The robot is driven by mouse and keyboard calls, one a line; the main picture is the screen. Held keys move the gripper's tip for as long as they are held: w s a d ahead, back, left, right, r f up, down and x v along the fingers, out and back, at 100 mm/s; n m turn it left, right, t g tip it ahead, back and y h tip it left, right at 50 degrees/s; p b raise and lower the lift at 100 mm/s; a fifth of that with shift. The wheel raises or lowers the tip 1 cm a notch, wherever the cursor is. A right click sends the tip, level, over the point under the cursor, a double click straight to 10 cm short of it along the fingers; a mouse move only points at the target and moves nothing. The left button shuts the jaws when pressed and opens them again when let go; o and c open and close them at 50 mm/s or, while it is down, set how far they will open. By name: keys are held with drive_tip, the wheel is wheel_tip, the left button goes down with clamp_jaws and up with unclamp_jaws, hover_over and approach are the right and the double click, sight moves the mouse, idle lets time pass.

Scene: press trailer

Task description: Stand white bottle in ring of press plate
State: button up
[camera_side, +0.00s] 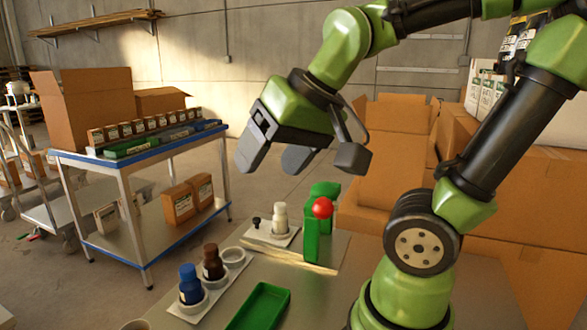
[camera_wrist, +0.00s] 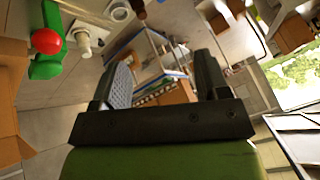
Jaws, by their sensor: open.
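The white bottle (camera_side: 280,218) stands upright on the pale press plate (camera_side: 262,238), beside the green press (camera_side: 312,235) with its red ball knob (camera_side: 322,208). The bottle's base seems to sit at the ring, but I cannot tell whether it is fully seated. The white bottle (camera_wrist: 84,36) and the red knob (camera_wrist: 46,41) also show at upper left in the wrist view. My gripper (camera_side: 272,158) is open and empty, raised above and apart from the bottle. Its two fingers (camera_wrist: 163,78) show spread in the wrist view, with nothing between them.
A rack holds a blue bottle (camera_side: 190,285), a brown bottle (camera_side: 213,263) and an empty ring (camera_side: 234,255). A green tray (camera_side: 260,306) lies at the front. A small black knob (camera_side: 257,222) stands left of the white bottle. A blue-edged cart (camera_side: 140,155) stands beyond.

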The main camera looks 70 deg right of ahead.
drive_tip(key=shift+n+t+y, duration=0.3)
drive_tip(key=shift+n+y, duration=0.5)
drive_tip(key=shift+n, duration=0.1)
drive_tip(key=s+a, duration=0.1)
drive_tip(key=s, duration=0.1)
drive_tip(key=s+a, duration=0.2)
drive_tip(key=shift+a+f, duration=0.1)
drive_tip(key=shift+a, duration=0.05)
